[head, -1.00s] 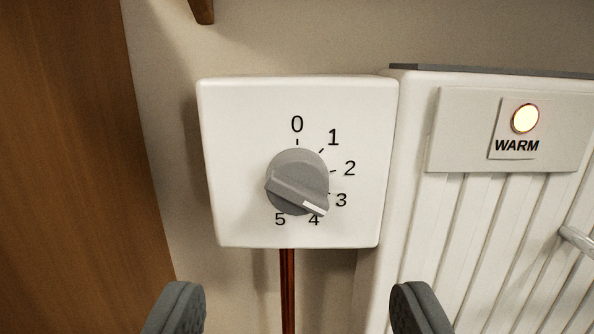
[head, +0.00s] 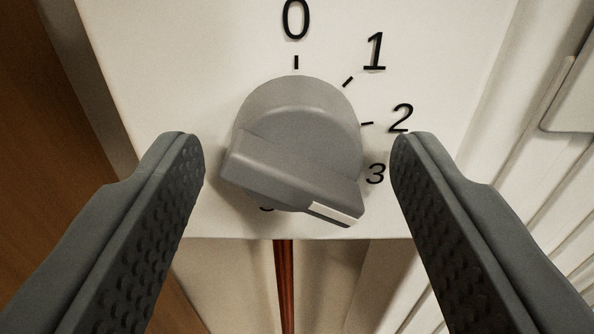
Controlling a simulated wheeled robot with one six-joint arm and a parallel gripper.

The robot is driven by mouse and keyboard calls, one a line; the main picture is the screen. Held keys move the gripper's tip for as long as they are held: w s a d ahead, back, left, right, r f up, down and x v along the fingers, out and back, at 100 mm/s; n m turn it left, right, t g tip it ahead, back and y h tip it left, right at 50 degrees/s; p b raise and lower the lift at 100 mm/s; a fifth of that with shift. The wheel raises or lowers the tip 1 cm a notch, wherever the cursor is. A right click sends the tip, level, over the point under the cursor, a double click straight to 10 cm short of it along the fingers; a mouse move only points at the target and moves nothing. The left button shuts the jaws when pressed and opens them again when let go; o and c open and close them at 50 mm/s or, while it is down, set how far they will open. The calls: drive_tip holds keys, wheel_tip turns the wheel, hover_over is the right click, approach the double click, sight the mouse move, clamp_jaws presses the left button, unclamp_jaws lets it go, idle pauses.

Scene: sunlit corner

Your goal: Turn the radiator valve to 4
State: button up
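The grey valve knob (head: 297,115) sits on the white valve box (head: 185,50), marked 0, 1, 2 and 3 around it. Its raised grip bar slants down to the right, with a white pointer mark (head: 332,214) at the lower right end, just past the 3 and seemingly between 3 and 4. The 4 is hidden behind the bar and the 5 is mostly covered. My gripper (head: 298,148) is open, with one finger on each side of the knob. A gap shows between each finger and the knob.
White radiator panels (head: 535,190) stand close on the right. A brown wooden surface (head: 30,130) is at the left. A reddish-brown pipe (head: 284,275) runs down from below the box.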

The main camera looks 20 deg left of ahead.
drive_tip(key=c, duration=0.9)
drive_tip(key=shift+o, duration=0.2)
drive_tip(key=shift+m, duration=0.4)
drive_tip(key=m, duration=0.3)
drive_tip(key=shift+m, duration=1.9)
drive_tip(key=o, duration=1)
